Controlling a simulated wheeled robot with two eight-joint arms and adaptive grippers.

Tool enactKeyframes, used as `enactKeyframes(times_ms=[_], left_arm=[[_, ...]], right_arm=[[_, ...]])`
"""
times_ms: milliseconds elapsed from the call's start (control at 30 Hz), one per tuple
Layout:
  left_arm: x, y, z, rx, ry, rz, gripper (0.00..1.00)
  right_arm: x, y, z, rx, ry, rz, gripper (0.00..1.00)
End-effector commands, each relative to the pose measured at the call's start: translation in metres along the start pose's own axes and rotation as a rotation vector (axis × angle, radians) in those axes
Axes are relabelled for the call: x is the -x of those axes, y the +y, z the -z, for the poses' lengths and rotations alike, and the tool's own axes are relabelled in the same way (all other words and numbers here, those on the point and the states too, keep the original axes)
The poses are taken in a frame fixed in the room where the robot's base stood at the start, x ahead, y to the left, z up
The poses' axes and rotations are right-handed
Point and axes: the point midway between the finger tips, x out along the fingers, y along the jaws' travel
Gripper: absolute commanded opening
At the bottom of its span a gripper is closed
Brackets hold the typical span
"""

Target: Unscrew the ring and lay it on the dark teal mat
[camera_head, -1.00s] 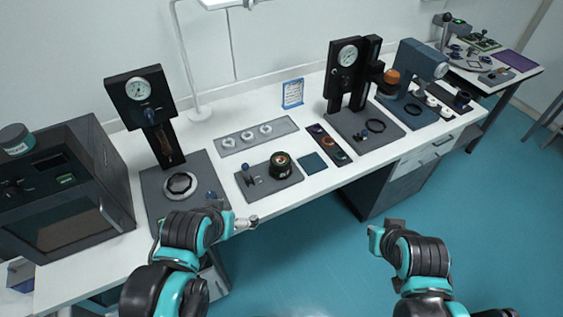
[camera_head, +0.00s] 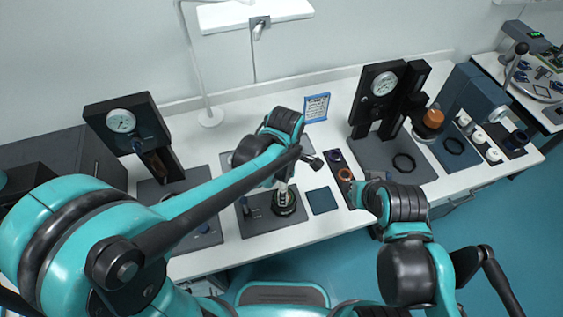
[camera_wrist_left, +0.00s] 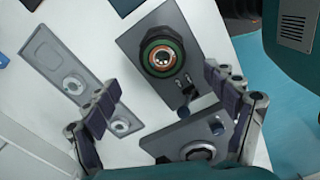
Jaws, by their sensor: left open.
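The ring belongs to a dark round mount (camera_wrist_left: 162,52) with a green band and an orange-brown inner rim, standing on a grey base plate (camera_wrist_left: 136,20) in the left wrist view. The dark teal mat (camera_head: 322,201) lies bare on the table, right of the mount. My right gripper (camera_head: 364,198) is near the table's front edge; its jaws are unclear.
A grey strip with white rings (camera_wrist_left: 64,76) lies beside the base plate. A narrow dark tray (camera_head: 341,172) lies right of the mat. Gauge stands (camera_head: 122,120) rise at left and right (camera_head: 386,84). A blue-framed card (camera_head: 316,107) stands behind.

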Motion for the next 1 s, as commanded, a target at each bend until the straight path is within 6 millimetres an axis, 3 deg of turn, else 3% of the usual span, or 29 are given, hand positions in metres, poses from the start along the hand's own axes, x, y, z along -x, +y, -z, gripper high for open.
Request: enactKeyframes(times_ms=[500,900,933,1000], left_arm=[[-0.070,0.000,-0.001,0.015,0.001,0.004,0.85],[-0.078,0.000,-0.001,0.015,0.001,0.003,0.85],[-0.078,0.000,-0.001,0.015,0.001,0.003,0.83],[-0.078,0.000,-0.001,0.015,0.001,0.003,0.64]], right_arm=[[-0.019,0.000,-0.014,0.000,0.000,0.000,0.00],[-0.021,0.000,-0.015,0.000,0.000,0.000,0.00],[-0.020,0.000,-0.015,0.000,0.000,0.000,0.00],[-0.020,0.000,-0.015,0.000,0.000,0.000,0.00]])
